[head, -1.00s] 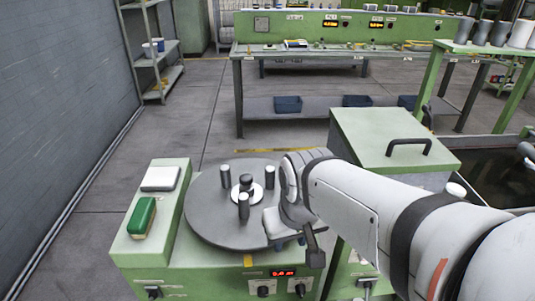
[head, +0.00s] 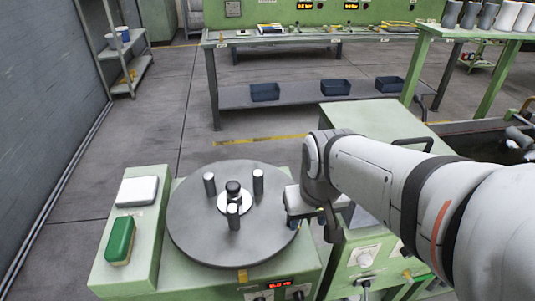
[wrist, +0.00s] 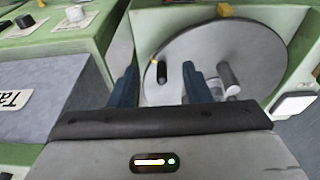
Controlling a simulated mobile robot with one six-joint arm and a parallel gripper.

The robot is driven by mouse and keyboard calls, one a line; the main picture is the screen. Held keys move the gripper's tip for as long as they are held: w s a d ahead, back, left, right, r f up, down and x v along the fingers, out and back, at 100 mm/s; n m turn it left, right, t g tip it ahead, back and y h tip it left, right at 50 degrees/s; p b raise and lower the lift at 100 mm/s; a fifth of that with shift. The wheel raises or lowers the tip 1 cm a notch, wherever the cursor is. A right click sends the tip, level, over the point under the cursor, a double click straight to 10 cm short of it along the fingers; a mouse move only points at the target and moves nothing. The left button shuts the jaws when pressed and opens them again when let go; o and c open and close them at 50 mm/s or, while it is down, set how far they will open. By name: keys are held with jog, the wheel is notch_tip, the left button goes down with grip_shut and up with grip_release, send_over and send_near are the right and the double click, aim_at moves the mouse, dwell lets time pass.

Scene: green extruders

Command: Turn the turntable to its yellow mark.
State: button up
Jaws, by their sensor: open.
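The turntable (head: 195,225) is a grey disc on a green machine, with three upright posts around a central hub (head: 233,190). A yellow mark (head: 242,275) sits on the machine's front edge, just off the rim; a yellow block shows at the rim in the wrist view (wrist: 225,9). A small yellow spot (wrist: 152,60) lies on the disc near its edge. My gripper (head: 308,222) is at the disc's right edge, pointing down. In the wrist view my gripper (wrist: 160,82) is open and empty. A dark post (wrist: 162,72) appears between its fingers; its distance is unclear.
A green brush (head: 119,240) and a white box (head: 137,190) lie on the ledge left of the disc. A red display (head: 279,283) and knobs are on the front panel.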

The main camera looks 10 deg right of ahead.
jog(key=w+f+p, duration=0.1)
jog(key=w+p, duration=0.1)
jog(key=w, duration=0.2)
jog(key=w+f+n+g+p, duration=0.1)
jog(key=w+f+p, duration=0.1)
jog(key=w+p, duration=0.1)
jog(key=w+f+g+p, duration=0.1)
jog(key=w+p, duration=0.2)
jog(key=w, duration=0.1)
jog(key=shift+w+d+f+n, duration=0.1)
jog(key=shift+w+f+n, duration=0.2)
jog(key=shift+w+f, duration=0.35)
jog(key=shift+f, duration=0.4)
jog(key=shift+f+p, duration=0.45)
jog(key=shift+f, duration=3.45)
jog(key=shift+c, duration=0.2)
grip_shut()
